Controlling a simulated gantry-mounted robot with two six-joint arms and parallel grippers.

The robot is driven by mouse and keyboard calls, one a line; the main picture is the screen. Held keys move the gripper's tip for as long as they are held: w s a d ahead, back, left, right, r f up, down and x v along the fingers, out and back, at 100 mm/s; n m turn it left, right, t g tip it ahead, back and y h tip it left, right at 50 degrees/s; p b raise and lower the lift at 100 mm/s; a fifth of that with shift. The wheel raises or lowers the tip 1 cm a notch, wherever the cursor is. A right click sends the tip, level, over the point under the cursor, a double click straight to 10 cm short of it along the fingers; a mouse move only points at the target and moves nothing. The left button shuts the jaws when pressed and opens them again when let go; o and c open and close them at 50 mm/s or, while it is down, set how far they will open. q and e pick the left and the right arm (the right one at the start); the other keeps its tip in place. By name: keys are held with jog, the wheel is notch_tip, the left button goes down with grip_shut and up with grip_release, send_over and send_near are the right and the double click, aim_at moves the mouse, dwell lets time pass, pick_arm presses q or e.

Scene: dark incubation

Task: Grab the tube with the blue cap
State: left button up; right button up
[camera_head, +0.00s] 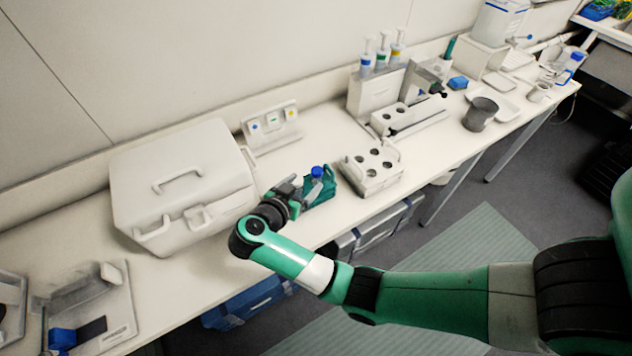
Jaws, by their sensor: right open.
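The blue cap of the tube (317,171) shows in the head view, sticking up from a small green holder (322,189) on the bench. The tube's body is mostly hidden by the holder and the gripper. My right gripper (301,188) is open, just left of the tube and close to it. Whether a finger touches the tube I cannot tell at this size. My left gripper is out of view.
A large white lidded box (180,180) stands left of my right gripper. A white rack with round holes (371,170) is close on the right. A small panel (270,127) stands behind. The bench's front edge (330,232) runs below the gripper.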

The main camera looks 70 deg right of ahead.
aim_at(315, 172)
jog(key=x, duration=0.6)
jog(key=shift+d+f, duration=0.1)
jog(key=shift+d, duration=0.25)
grip_shut()
